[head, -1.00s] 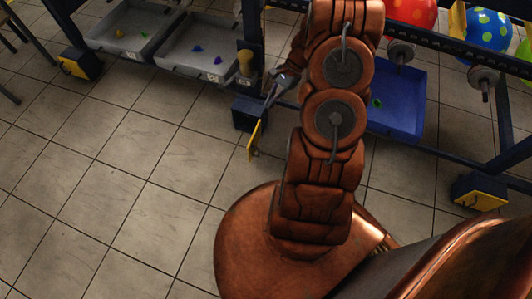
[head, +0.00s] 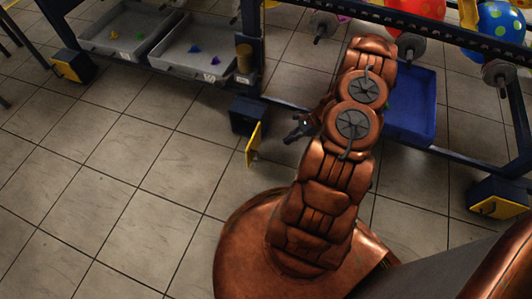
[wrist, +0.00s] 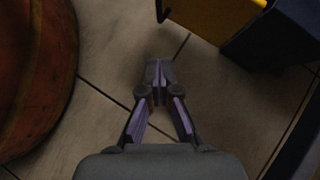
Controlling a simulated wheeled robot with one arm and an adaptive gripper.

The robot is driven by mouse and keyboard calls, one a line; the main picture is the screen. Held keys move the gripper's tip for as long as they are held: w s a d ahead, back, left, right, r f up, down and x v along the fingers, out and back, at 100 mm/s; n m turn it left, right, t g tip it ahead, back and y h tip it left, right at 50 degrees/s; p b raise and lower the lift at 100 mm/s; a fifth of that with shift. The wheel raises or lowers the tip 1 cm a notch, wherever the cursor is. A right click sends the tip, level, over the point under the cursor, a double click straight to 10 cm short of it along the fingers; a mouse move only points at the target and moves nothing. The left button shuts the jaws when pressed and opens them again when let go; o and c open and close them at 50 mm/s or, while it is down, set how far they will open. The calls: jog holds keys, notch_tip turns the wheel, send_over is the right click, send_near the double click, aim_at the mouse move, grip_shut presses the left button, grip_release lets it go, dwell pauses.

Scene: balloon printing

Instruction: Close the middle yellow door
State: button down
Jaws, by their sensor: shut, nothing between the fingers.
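The middle yellow door (head: 253,144) stands swung open from the dark blue box (head: 247,115) at the foot of the rack post. In the wrist view the door (wrist: 205,18) shows at the top, with a dark handle on its left side, and the box (wrist: 275,35) is to its right. My gripper (head: 292,138) is just right of the door in the head view, low over the floor. In the wrist view my gripper (wrist: 158,66) is shut and empty, apart from the door, with bare tile under its tips.
Other boxes with yellow doors stand at the left (head: 72,65) and right (head: 498,205). A blue bin (head: 412,105) and grey trays (head: 190,48) hang on the rack. Tiled floor left of and below the door is clear.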

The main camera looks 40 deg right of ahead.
jog(key=w+a+f+b, duration=0.3)
jog(key=a+f+b, duration=0.1)
jog(key=a, duration=0.4)
jog(key=shift+w+a+f, duration=0.4)
jog(key=shift+f, duration=0.35)
